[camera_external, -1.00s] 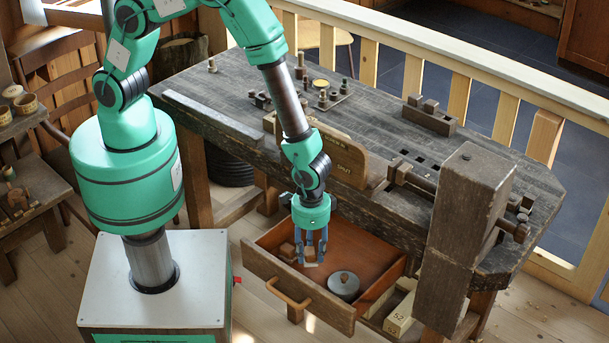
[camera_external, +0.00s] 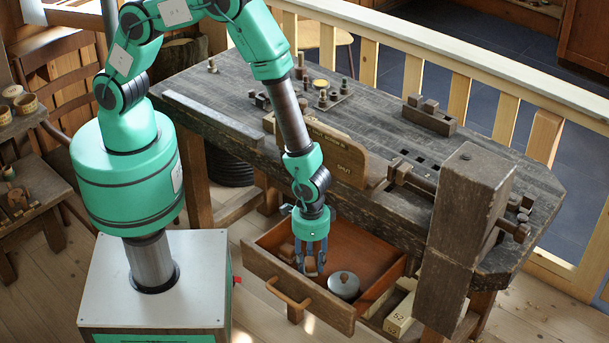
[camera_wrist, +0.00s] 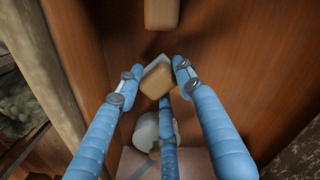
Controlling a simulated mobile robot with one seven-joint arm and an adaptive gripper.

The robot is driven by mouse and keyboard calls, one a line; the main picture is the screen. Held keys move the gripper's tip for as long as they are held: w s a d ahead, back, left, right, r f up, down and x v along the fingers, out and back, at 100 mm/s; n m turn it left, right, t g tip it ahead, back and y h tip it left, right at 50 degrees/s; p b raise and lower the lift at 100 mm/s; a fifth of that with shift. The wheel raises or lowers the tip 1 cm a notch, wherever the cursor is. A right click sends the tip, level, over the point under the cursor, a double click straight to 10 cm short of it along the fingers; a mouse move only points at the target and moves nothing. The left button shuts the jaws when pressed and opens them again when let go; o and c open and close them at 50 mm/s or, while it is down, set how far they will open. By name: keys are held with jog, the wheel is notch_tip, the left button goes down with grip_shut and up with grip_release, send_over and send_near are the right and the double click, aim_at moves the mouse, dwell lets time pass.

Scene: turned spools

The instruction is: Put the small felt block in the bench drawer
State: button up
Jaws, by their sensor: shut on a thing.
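My gripper (camera_external: 312,271) reaches down into the open bench drawer (camera_external: 334,314). Its blue fingers are closed around a small block, which is mostly hidden by them in the external view. In the wrist view my gripper (camera_wrist: 152,72) has the small felt block (camera_wrist: 157,80), tan with a paler side, between its fingertips. The block is inside the drawer's walls, low down; I cannot tell whether it touches the drawer floor.
A round grey lidded tin (camera_external: 343,286) lies in the drawer right of my gripper. A brown wooden block (camera_external: 287,251) sits left of it. The drawer's back right floor (camera_external: 365,250) is clear. The bench top (camera_external: 230,85) overhangs behind.

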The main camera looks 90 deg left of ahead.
aim_at(311, 260)
jog(key=shift+f, duration=0.15)
jog(key=o, duration=1.1)
jog(key=shift+c, duration=0.2)
notch_tip(311, 260, up, 12)
jog(key=p, duration=0.2)
jog(key=shift+r+p, duration=0.2)
jog(key=shift+p, duration=0.1)
